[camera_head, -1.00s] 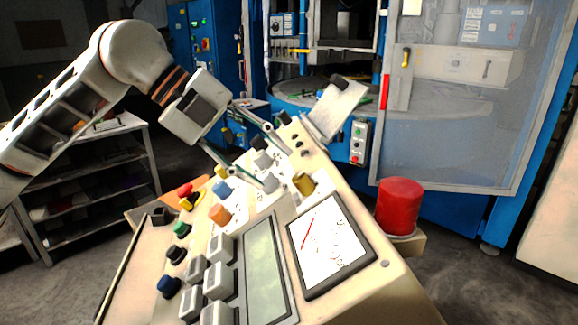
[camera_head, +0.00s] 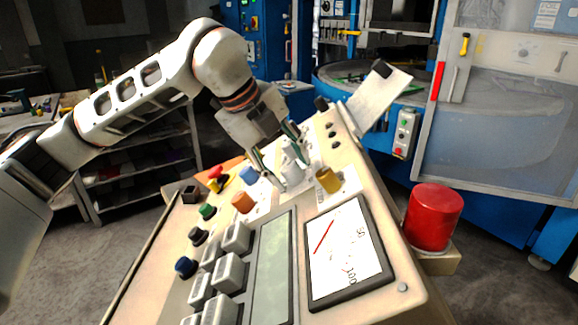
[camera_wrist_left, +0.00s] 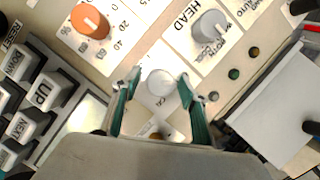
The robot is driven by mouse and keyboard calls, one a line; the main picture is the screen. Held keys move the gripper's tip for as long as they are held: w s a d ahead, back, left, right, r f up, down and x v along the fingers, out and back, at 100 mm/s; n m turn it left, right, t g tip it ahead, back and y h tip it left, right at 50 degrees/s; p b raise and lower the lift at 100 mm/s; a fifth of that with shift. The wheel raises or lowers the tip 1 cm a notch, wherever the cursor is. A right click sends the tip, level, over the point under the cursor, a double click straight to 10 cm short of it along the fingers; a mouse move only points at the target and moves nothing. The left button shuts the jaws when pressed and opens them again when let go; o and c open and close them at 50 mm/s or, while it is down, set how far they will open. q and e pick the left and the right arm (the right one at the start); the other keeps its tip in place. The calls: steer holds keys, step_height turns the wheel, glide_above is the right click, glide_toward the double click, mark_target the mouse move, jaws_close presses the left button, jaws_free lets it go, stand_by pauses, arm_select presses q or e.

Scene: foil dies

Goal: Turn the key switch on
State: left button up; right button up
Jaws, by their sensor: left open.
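A pale round switch (camera_wrist_left: 158,84) is on the sloping control panel (camera_head: 150,287), with small lettering beside it. My left gripper (camera_wrist_left: 159,80) is open, its green-edged fingers on either side of this switch in the left wrist view. I cannot tell whether they touch it. In the head view the left gripper (camera_head: 282,178) reaches down among the knobs and partly hides them. A brass-coloured cylinder (camera_head: 327,180) stands just right of the fingers. No key is clearly visible, so I cannot tell which of the two is the key switch. My right gripper is not in view.
An orange knob (camera_wrist_left: 90,22) and a grey knob (camera_wrist_left: 210,25) under "HEAD" flank the fingers. The panel also holds grey buttons (camera_head: 230,271), a dial (camera_head: 345,252) and a tilted pale plate (camera_head: 380,97). A large red button (camera_head: 434,216) stands to the right.

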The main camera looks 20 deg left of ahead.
arm_select(q)
steer(key=shift+w+d+f, duration=0.1)
steer(key=shift+w+f, duration=0.05)
steer(key=shift+f, duration=0.15)
steer(key=c, duration=1.1)
